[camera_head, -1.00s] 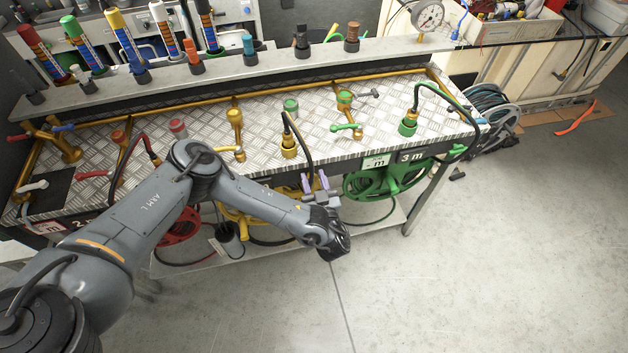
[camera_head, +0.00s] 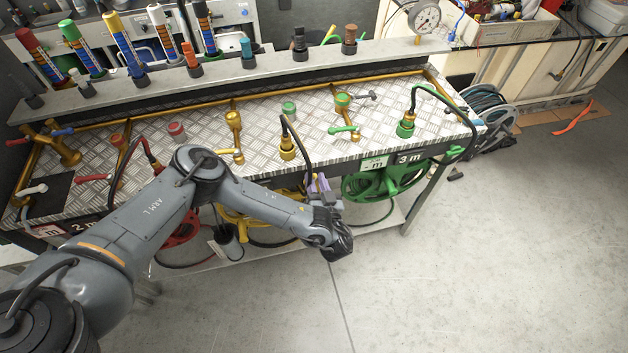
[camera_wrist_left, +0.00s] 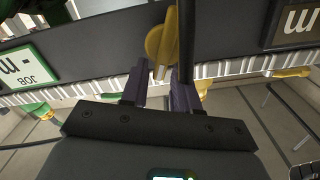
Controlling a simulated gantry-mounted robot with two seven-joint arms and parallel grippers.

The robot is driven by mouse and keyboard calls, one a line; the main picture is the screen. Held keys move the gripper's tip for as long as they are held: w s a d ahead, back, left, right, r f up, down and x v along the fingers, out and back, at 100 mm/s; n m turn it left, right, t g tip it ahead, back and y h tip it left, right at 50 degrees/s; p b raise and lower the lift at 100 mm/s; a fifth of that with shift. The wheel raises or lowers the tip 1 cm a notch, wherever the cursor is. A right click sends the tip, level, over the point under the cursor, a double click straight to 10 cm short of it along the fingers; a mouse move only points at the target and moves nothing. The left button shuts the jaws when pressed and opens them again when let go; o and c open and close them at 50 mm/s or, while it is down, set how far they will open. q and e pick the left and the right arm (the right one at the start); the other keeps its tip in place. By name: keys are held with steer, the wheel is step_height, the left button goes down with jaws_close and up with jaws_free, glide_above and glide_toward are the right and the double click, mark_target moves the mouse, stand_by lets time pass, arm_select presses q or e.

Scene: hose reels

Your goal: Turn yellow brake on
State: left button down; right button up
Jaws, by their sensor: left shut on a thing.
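The yellow brake (camera_wrist_left: 161,42) shows in the left wrist view as a rounded yellow piece on the dark front rail, with a narrow pale end between my fingertips. My left gripper (camera_head: 318,183) is at the bench's front edge, between the yellow reel (camera_head: 242,224) and the green reel (camera_head: 388,180). In the left wrist view its purple fingers (camera_wrist_left: 161,84) sit on either side of the brake's narrow end and are shut on it. In the head view the brake is hidden by the gripper and the black hose. My right gripper is not in view.
A black hose (camera_wrist_left: 187,40) hangs close to the brake and fingers. The yellow hose fitting (camera_head: 287,148) stands on the checker-plate bench (camera_head: 263,125) above. A red reel (camera_head: 180,232) is at the left. The floor (camera_head: 480,250) in front is clear.

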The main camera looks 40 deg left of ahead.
arm_select(q)
steer(key=m, duration=0.2)
steer(key=f+m, duration=0.1)
steer(key=m, duration=0.1)
steer(key=shift+w+d, duration=0.2)
steer(key=m, duration=0.1)
steer(key=m+p, duration=0.1)
steer(key=m, duration=0.1)
steer(key=shift+w+d+f+m, duration=0.15)
steer(key=shift+w+f+m, duration=0.15)
steer(key=shift+f, duration=0.05)
steer(key=m, duration=0.2)
steer(key=m+p, duration=0.1)
steer(key=m, duration=0.1)
steer(key=f+m, duration=0.1)
steer(key=m, duration=0.1)
steer(key=shift+w+d+p, duration=0.15)
steer(key=shift+w+p, duration=0.15)
steer(key=shift+p, duration=0.05)
steer(key=shift+m, duration=0.3)
